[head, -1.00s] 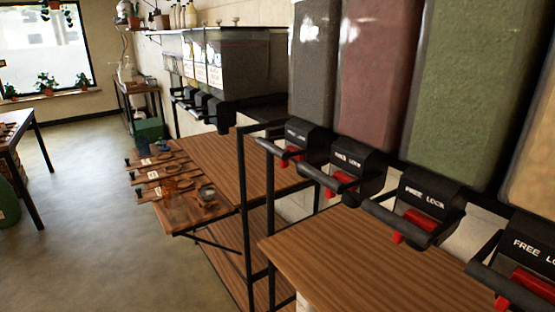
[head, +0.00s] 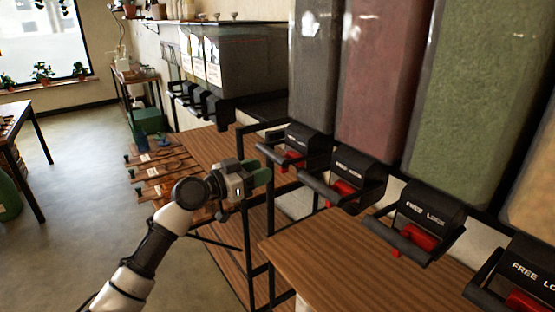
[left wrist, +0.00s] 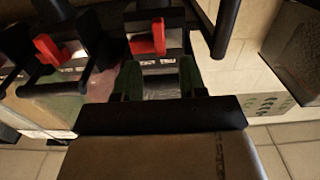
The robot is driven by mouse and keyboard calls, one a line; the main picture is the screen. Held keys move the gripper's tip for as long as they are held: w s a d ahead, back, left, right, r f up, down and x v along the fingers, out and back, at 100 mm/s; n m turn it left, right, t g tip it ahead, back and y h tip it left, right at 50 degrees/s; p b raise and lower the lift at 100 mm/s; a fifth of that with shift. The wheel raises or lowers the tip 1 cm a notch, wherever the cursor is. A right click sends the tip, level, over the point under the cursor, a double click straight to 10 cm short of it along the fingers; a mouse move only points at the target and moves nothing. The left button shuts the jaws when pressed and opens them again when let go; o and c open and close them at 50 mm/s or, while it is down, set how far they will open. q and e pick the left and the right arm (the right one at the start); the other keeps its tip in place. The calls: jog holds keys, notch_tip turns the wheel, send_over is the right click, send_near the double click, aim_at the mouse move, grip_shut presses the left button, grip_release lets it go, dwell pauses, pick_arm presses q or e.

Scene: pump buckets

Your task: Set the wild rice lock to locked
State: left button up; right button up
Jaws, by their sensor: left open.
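Several bulk dispensers with black fronts stand along the right in the head view. The leftmost has dark grain (head: 313,62), which may be the wild rice; no name label is readable. Its red lock lever (head: 292,156) sits under the "FREE LOCK" marking, and I cannot tell its setting. My left gripper (head: 270,168) is open and empty, a little left of that dispenser's front. In the left wrist view a red lever (left wrist: 148,40) shows straight ahead, beyond and apart from the open green-padded fingers (left wrist: 159,78). My right gripper is not in view.
Dispensers with reddish (head: 380,75) and green (head: 465,85) contents stand to the right, with black handle bars jutting forward. A wooden counter (head: 350,255) lies below. A lower shelf with scoops (head: 160,170) is behind my arm. Open floor is at left.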

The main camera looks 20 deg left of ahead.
pick_arm(q)
jog(key=p+x, duration=0.1)
jog(key=x, duration=0.4)
jog(key=shift+w+d, duration=0.25)
jog(key=shift+w, duration=0.05)
